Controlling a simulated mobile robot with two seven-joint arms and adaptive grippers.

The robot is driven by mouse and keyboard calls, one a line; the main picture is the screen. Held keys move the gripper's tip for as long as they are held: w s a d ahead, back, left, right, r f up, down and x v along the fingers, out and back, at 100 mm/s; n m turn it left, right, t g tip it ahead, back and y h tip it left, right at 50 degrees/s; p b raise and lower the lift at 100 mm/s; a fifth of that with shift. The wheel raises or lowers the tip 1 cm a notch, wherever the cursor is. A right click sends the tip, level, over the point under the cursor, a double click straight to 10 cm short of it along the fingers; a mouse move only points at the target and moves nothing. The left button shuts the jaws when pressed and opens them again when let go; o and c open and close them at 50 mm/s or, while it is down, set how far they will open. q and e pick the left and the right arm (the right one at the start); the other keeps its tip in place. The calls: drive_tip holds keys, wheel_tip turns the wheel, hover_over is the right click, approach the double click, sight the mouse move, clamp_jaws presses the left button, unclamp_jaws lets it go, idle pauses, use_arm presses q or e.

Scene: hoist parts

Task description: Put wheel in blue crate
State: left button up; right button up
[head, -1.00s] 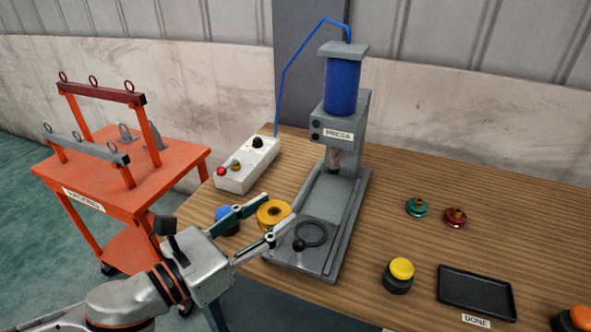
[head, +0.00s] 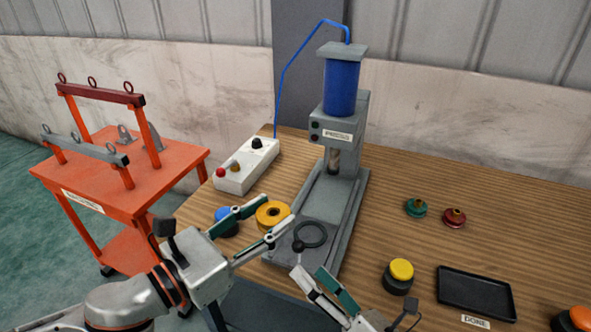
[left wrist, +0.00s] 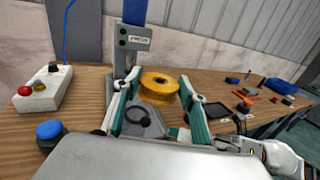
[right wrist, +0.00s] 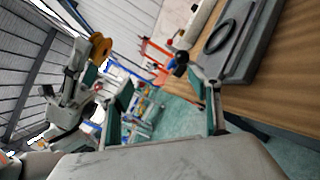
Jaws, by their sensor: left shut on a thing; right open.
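The yellow-orange wheel (head: 272,214) is held between the two fingers of my left gripper (head: 279,209), above the left edge of the table beside the press. In the left wrist view the wheel (left wrist: 158,87) sits between the fingertips, and the right wrist view shows it too (right wrist: 101,48). My right gripper (head: 309,270) is open and empty at the table's front edge, below the press base. A blue crate (left wrist: 279,87) shows in the left wrist view at the far right of the table; it is outside the head view.
The press (head: 341,130) stands on the table, with a black ring (head: 310,235) on its base. A white control box (head: 247,165) and blue button (head: 227,221) are at left. Small knobs (head: 416,207), a yellow button (head: 401,270) and a black tray (head: 477,290) lie right.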

use_arm(q)
drive_tip(key=shift+r, duration=0.1)
use_arm(e)
drive_tip(key=w+r+m+t+y, duration=0.1)
drive_tip(key=w+r+m+t, duration=0.1)
drive_tip(key=w+r+m, duration=0.5)
drive_tip(key=w+a+r+n+g+y, duration=0.2)
drive_tip(key=a+r+n+g+y, duration=0.2)
drive_tip(key=a+r+n+g, duration=0.75)
drive_tip(key=w+d+r+m+g+h, duration=0.1)
drive_tip(key=w+d+h, duration=0.15)
drive_tip(key=d, duration=0.25)
drive_tip(key=w+d+m+g+h, duration=0.1)
drive_tip(key=w+d+g+h, duration=0.15)
drive_tip(key=d, duration=0.25)
wheel_tip(320, 180, up, 6)
drive_tip(key=n+t+h, duration=0.2)
drive_tip(key=n+h, duration=0.6)
hover_over(275, 215)
drive_tip(key=s+d, duration=0.2)
drive_tip(key=d, duration=0.1)
drive_tip(key=s+h, duration=0.1)
drive_tip(key=x, duration=1.1)
drive_tip(key=shift+w+d+f, duration=0.2)
drive_tip(key=shift+d+f, duration=0.1)
drive_tip(key=shift+f, duration=0.1)
